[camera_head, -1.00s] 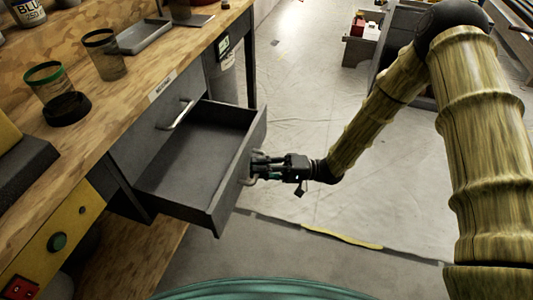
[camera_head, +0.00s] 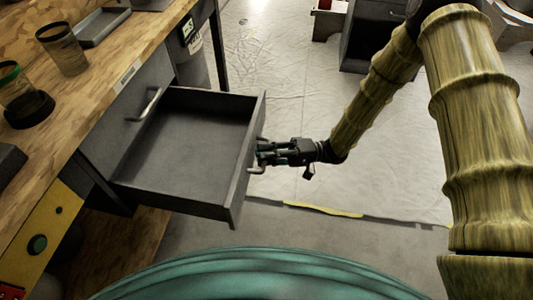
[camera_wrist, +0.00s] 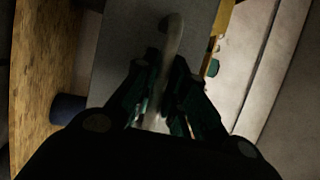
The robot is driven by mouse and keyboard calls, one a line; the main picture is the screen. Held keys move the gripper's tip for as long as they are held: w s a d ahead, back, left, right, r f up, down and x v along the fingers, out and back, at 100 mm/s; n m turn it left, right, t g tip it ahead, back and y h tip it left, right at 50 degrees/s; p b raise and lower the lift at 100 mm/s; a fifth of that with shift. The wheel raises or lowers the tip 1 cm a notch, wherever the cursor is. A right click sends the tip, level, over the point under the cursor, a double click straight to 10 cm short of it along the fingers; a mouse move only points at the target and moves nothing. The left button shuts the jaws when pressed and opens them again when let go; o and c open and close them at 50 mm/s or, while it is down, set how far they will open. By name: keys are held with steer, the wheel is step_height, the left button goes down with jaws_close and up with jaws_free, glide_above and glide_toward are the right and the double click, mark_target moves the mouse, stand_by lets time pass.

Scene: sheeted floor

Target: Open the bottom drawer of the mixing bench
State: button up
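The mixing bench (camera_head: 110,80) stands at the left with a wooden top. Its bottom drawer (camera_head: 192,140) is pulled well out, and its grey inside looks empty. Above it is a closed drawer front with a pale handle (camera_head: 151,104). My gripper (camera_head: 260,155) is at the outer face of the open drawer, with its fingers around that drawer's handle (camera_head: 256,170). In the wrist view the pale curved handle (camera_wrist: 174,38) runs between the closed-in fingers (camera_wrist: 163,95) of my gripper. The exact finger contact is dark and partly hidden.
Cups (camera_head: 62,48) and a grey tray (camera_head: 103,26) stand on the bench top. A bin (camera_head: 192,65) is beneath its far end. A grey cabinet (camera_head: 373,40) stands at the back. Sheeted floor (camera_head: 275,80) is clear beyond the drawer; a yellow strip (camera_head: 322,210) lies on it.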

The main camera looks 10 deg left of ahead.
steer(key=o, duration=0.3)
steer(key=v, duration=1.2)
stand_by(0.4)
